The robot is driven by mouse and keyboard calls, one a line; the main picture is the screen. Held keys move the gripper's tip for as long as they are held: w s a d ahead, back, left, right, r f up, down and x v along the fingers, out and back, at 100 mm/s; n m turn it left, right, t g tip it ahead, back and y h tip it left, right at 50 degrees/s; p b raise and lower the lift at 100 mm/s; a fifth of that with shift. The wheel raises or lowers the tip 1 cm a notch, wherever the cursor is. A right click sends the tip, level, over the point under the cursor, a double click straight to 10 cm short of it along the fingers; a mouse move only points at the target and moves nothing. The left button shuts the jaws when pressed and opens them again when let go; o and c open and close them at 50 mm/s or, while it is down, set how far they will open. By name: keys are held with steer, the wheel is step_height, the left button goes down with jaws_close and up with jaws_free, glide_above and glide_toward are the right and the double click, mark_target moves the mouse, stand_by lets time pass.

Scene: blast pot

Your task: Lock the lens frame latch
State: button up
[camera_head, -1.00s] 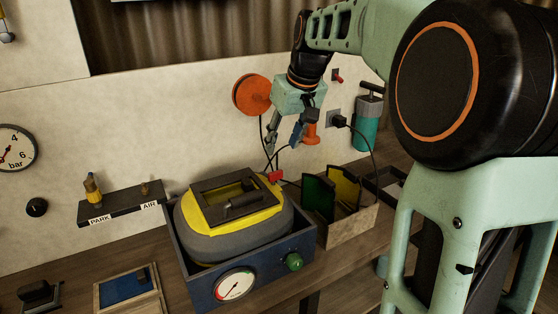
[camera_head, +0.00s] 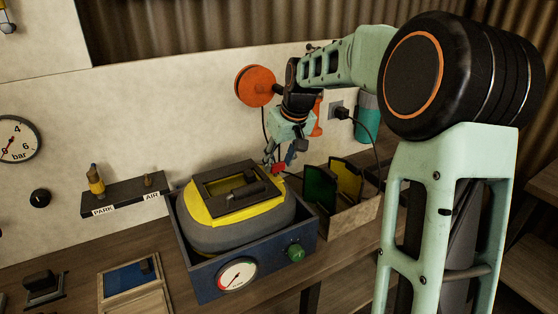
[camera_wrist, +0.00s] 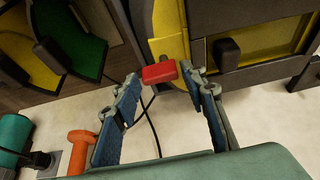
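The grey and yellow helmet (camera_head: 240,233) sits in a dark blue box. Its dark lens frame (camera_head: 212,181) lies on top over a yellow surround; the frame also shows in the wrist view (camera_wrist: 247,20). A red tab (camera_head: 277,169), which looks like the latch, is at the frame's right end. In the wrist view the red tab (camera_wrist: 159,72) shows near the fingertips, between them in the picture. My gripper (camera_head: 279,159) is open just above the tab, fingers pointing down; the wrist view shows both fingers (camera_wrist: 162,85) apart. I cannot tell whether they touch the tab.
The blue box (camera_head: 190,262) has a gauge (camera_head: 237,275) and green knob (camera_head: 296,253) in front. A bin (camera_head: 350,218) with green and yellow plates stands close right. An orange disc (camera_head: 255,86) and a black cable are on the wall behind.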

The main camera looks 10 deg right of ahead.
steer(key=shift+c, duration=0.2)
steer(key=c, duration=0.8)
steer(key=shift+c, duration=0.2)
steer(key=m, duration=0.1)
steer(key=m+h+b, duration=0.1)
steer(key=m, duration=0.1)
steer(key=shift+s+a, duration=0.1)
steer(key=shift+a, duration=0.1)
steer(key=m+h+b, duration=0.1)
steer(key=m+h, duration=0.1)
steer(key=m, duration=0.2)
steer(key=shift+s+a+m, duration=0.1)
steer(key=shift+m, duration=0.2)
steer(key=m+h, duration=0.1)
steer(key=m, duration=0.1)
steer(key=m+g, duration=0.1)
steer(key=m, duration=0.2)
steer(key=shift+s+a+h, duration=0.1)
steer(key=shift+a+h, duration=0.1)
steer(key=shift+h, duration=0.2)
steer(key=m+g+p, duration=0.1)
steer(key=m, duration=0.1)
steer(key=m+g+h+p, duration=0.1)
steer(key=m, duration=0.2)
steer(key=shift+a, duration=0.15)
steer(key=shift+m, duration=0.3)
